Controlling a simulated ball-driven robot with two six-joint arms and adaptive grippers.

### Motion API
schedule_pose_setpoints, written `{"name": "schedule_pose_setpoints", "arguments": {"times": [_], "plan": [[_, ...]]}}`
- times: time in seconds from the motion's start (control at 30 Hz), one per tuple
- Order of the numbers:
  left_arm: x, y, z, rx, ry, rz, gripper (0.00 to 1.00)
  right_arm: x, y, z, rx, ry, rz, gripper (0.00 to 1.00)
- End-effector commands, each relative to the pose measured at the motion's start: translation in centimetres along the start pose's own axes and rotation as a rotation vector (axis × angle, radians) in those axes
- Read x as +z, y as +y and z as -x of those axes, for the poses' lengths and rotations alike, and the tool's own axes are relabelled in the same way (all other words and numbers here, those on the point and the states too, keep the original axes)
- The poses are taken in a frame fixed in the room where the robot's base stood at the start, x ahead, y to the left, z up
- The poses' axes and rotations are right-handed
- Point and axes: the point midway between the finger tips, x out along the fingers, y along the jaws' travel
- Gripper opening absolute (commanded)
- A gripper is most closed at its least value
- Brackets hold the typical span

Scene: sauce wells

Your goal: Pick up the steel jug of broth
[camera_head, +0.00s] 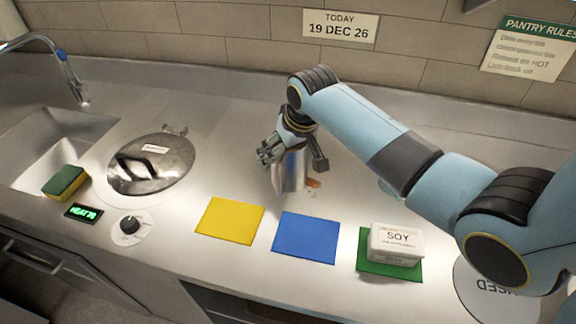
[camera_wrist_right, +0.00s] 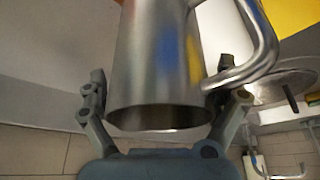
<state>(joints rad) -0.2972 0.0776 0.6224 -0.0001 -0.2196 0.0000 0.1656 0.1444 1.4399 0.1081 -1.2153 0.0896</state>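The steel jug (camera_head: 290,174) stands on the counter behind the blue mat, its upper part partly hidden by my right gripper (camera_head: 293,158). In the right wrist view the jug (camera_wrist_right: 158,70) is a shiny cylinder with its dark rim towards the gripper's palm and its loop handle (camera_wrist_right: 262,45) on the right. My right gripper (camera_wrist_right: 165,98) is open, with one finger on each side of the jug; a gap shows at the left finger, and contact at the right finger is unclear. The broth is not visible. My left gripper is out of view.
A lidded pot (camera_head: 151,163) and sink (camera_head: 50,150) are at left, with a sponge (camera_head: 66,182). Yellow (camera_head: 229,220) and blue (camera_head: 305,238) mats lie in front; a SOY tub (camera_head: 396,243) stands on a green mat (camera_head: 365,262). A small brown patch (camera_head: 313,183) is beside the jug.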

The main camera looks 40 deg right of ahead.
Motion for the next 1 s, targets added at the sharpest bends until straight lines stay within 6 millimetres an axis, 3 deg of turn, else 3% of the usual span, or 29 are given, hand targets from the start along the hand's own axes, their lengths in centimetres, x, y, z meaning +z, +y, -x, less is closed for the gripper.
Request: {"name": "schedule_pose_setpoints", "arguments": {"times": [0.07,0.5,1.0], "plan": [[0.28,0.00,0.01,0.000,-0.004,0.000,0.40,0.02,0.01,0.01,0.000,0.000,0.000,0.88],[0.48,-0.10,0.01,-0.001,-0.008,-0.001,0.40,0.03,0.03,0.02,0.001,-0.001,0.000,0.31],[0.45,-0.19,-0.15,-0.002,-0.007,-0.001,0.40,-0.44,0.02,0.75,0.000,0.004,-0.001,0.31]]}}
